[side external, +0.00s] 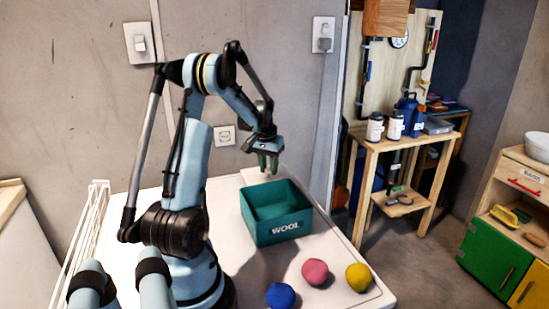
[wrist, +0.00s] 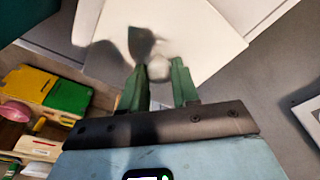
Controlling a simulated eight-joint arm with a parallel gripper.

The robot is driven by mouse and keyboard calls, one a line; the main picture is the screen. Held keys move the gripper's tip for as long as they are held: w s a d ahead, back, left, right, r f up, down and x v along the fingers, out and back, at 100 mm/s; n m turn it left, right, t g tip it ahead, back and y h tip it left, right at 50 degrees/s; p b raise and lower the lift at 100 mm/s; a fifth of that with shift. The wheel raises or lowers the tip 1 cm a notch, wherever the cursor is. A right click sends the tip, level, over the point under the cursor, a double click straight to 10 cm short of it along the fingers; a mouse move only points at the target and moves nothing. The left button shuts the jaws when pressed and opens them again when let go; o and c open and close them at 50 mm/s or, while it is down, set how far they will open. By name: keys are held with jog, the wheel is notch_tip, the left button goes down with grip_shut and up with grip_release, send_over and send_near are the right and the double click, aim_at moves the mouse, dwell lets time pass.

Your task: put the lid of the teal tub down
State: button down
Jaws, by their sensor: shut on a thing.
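The teal tub (side external: 278,228), marked WOOL, stands open on the white table, and no contents show inside it. Its lid looks like a flat pale square plate with a small round knob. In the wrist view the lid (wrist: 205,30) lies across the fingertips, with the knob between them. My gripper (side external: 268,163) is shut on the knob, behind the tub in the side view; its green fingers also show in the wrist view (wrist: 160,85). In the side view a pale strip of the lid (side external: 253,176) shows behind the tub. I cannot tell whether it touches the table.
A blue ball (side external: 281,296), a pink ball (side external: 315,271) and a yellow ball (side external: 358,277) sit at the front of the white table (side external: 245,285). A wooden workbench (side external: 405,145) with bottles stands beyond on the right. A white wire rack (side external: 88,235) is at the table's left.

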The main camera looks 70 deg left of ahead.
aim_at(266, 180)
jog(key=shift+f, duration=0.25)
jog(key=shift+f, duration=0.1)
jog(key=c, duration=0.8)
grip_release()
notch_tip(266, 180, up, 12)
jog(key=s+d, duration=0.1)
jog(key=w+d+r+m+t, duration=0.1)
jog(key=w+d+m, duration=0.15)
jog(key=d, duration=0.65)
jog(key=w+d+r+m+t, duration=0.1)
jog(key=w+d+r, duration=0.15)
jog(key=d, duration=0.55)
jog(key=s+d+f+m+t, duration=0.1)
jog(key=d, duration=0.6)
jog(key=s+d+f+m+t, duration=0.1)
jog(key=d+f+m, duration=0.1)
jog(key=d, duration=0.5)
jog(key=s+d+f+m+t+h, duration=0.1)
jog(key=d+m+t, duration=0.1)
jog(key=d, duration=0.5)
jog(key=shift+f+m, duration=0.25)
jog(key=shift+f, duration=0.05)
